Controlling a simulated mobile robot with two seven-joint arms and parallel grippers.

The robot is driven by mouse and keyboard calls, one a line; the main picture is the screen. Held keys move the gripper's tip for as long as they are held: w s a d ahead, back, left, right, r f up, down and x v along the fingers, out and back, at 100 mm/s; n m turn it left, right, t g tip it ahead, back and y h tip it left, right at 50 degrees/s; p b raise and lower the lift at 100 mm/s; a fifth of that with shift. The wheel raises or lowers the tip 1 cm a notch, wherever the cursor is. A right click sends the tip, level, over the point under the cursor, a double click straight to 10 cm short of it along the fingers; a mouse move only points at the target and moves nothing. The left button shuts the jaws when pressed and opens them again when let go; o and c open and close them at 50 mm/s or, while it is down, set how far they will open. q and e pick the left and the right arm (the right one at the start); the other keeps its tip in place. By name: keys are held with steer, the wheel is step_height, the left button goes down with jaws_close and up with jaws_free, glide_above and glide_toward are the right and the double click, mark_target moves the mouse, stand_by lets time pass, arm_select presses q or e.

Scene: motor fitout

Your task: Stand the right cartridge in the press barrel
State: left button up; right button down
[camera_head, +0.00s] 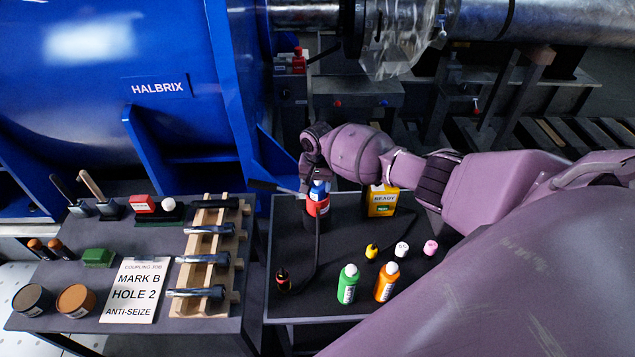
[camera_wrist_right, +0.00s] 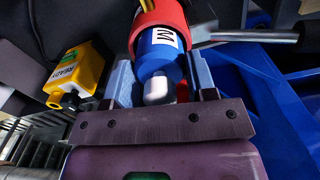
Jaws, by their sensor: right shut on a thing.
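A blue cartridge (camera_head: 320,188) with a white tip and a white label lettered M stands at the red-collared press barrel (camera_head: 317,207). In the right wrist view the blue cartridge (camera_wrist_right: 160,55) reaches into the red collar (camera_wrist_right: 158,18), with its white tip towards my gripper. My right gripper (camera_wrist_right: 160,88) is shut on the cartridge, with one jaw on each side of it. How deep the cartridge sits is hidden by the collar. A green cartridge (camera_head: 348,284) and an orange cartridge (camera_head: 386,282) stand at the front of the dark table. My left gripper is out of view.
A yellow READY box (camera_head: 382,201) stands right of the press. Yellow (camera_head: 371,251), white (camera_head: 402,249) and pink (camera_head: 430,247) small caps and a dark red-topped bottle (camera_head: 283,280) stand on the table. A wooden bolt rack (camera_head: 208,255) is left. A lever (camera_wrist_right: 270,37) juts by the barrel.

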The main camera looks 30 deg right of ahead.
steer(key=shift+f+b, duration=0.3)
steer(key=shift+f, duration=0.85)
steer(key=c, duration=0.7)
jaws_free()
steer(key=shift+c, duration=0.2)
steer(key=o, duration=0.4)
step_height(320, 180, up, 10)
steer(key=shift+f+p, duration=0.25)
steer(key=shift+p, duration=0.7)
steer(key=shift+r, duration=0.65)
